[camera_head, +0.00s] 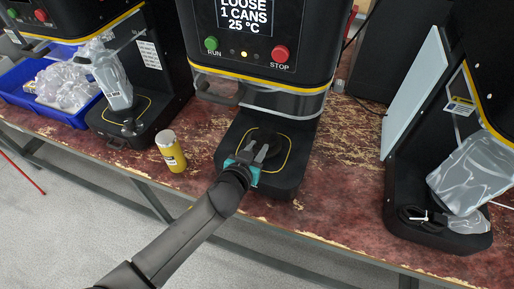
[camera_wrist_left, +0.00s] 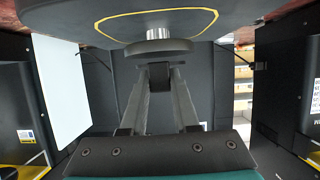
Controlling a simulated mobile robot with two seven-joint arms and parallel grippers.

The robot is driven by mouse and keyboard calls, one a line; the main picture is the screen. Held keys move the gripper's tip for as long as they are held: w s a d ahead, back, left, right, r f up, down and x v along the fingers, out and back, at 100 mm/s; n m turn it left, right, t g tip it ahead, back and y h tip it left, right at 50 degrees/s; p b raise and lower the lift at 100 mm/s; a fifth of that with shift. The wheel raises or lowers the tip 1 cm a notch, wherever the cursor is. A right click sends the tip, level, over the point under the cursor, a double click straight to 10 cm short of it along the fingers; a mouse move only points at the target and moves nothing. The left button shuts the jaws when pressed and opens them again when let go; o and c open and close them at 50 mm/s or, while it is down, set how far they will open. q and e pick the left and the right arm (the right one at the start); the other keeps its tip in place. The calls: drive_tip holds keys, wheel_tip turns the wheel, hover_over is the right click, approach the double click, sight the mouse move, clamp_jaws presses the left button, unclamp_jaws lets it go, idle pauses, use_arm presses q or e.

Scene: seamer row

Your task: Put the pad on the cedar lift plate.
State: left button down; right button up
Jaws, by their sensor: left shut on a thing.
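My left gripper (camera_head: 256,153) reaches over the base of the middle machine. It is shut on a small dark pad, which shows between the fingertips in the left wrist view (camera_wrist_left: 168,75). The middle machine's round lift plate (camera_head: 270,140) is dark and sits inside a yellow outline on the base. In the left wrist view, which looks upside down, the lift plate (camera_wrist_left: 158,47) is a grey disc close beyond the fingertips, with a visible gap. No cedar name is readable on the machine. My right gripper is not in view.
A yellow can (camera_head: 171,150) stands left of the base. A blue bin (camera_head: 40,95) of clear bags is at the far left. The middle machine's head (camera_head: 265,45) overhangs the plate. Worn red bench (camera_head: 345,190) is clear at right.

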use_arm(q)
drive_tip(key=shift+f+b, duration=0.5)
drive_tip(key=shift+f, duration=0.1)
drive_tip(key=c, duration=0.6)
unclamp_jaws()
drive_tip(key=p+v, duration=0.2)
drive_tip(key=v, duration=1.3)
drive_tip(key=shift+s+a+p, duration=0.1)
drive_tip(key=shift+p, duration=0.3)
